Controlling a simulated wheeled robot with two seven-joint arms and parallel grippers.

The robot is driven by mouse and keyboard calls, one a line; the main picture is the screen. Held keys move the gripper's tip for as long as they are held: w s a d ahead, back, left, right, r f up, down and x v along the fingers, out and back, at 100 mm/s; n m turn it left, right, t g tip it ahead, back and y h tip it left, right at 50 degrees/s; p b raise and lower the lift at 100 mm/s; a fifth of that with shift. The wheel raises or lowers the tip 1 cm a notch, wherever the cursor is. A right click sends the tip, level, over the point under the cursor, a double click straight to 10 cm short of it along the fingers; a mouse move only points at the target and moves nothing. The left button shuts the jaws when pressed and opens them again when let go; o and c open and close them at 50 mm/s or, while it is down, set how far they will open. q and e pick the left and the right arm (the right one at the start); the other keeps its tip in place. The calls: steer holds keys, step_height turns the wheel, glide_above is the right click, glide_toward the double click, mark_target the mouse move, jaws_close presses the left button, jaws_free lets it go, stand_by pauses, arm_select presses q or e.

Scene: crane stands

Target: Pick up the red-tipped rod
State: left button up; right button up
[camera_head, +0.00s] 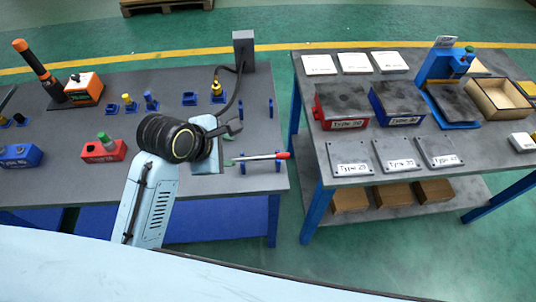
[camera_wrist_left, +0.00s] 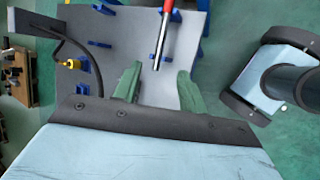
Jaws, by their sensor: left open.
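The red-tipped rod (camera_head: 262,157) is thin and silvery with a red right end. In the head view it lies level at the right front of the left table, apparently across two small blue supports. In the left wrist view the rod (camera_wrist_left: 163,42) comes in from the top, and its bare end points between my fingers. My left gripper (camera_head: 230,146) is just left of the rod's bare end. In the left wrist view its green fingers (camera_wrist_left: 158,88) are spread wide, with nothing held between them. My right gripper is out of view.
A second table (camera_head: 312,160) with labelled boxes and plates stands to the right, across a gap of green floor.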

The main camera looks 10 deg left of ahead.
arm_select(q)
steer(key=b, duration=0.3)
glide_toward(254, 157)
steer(key=w+f, duration=0.1)
steer(key=shift+s+b+x, duration=0.2)
steer(key=shift+b+x, duration=0.25)
steer(key=shift+x, duration=3)
steer(key=shift+d, duration=0.15)
jaws_close()
